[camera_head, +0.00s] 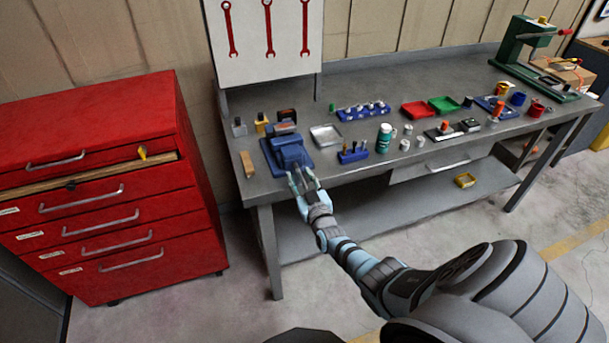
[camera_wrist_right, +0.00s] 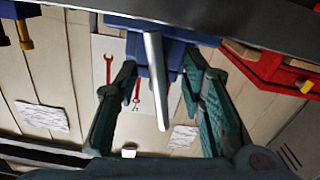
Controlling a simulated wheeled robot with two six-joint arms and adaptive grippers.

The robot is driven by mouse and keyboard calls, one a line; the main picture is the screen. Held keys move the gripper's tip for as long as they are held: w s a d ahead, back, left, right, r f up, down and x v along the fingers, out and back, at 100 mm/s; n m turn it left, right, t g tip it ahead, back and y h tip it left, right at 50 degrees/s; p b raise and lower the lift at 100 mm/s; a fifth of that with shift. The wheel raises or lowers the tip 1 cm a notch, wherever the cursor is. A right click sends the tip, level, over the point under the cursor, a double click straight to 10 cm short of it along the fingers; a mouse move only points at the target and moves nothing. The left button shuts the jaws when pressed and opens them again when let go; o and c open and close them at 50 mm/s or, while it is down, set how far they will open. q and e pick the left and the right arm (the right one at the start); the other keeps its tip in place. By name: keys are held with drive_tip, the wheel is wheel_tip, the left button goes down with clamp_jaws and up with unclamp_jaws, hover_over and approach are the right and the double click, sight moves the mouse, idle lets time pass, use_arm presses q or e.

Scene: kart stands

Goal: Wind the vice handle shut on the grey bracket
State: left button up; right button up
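The blue vice (camera_head: 290,152) is at the front left corner of the bench. In the right wrist view the underside of its blue body (camera_wrist_right: 176,42) is at the top. The metal vice handle (camera_wrist_right: 155,85) is a pale straight bar running down from it. My right gripper (camera_head: 302,180) is at the bench's front edge, just in front of the vice. In the wrist view its two fingers (camera_wrist_right: 161,75) are apart, one on each side of the handle, with gaps visible. I cannot make out the grey bracket. My left gripper is out of view.
A red tool cabinet (camera_head: 105,190) stands left of the bench (camera_head: 385,168). A wooden block (camera_head: 247,164), a metal tray (camera_head: 326,135), a blue holder (camera_head: 353,154) and a green-and-white bottle (camera_head: 384,138) are near the vice. A green press (camera_head: 530,50) stands at the far right.

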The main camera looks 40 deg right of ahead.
drive_tip(key=v, duration=1.2)
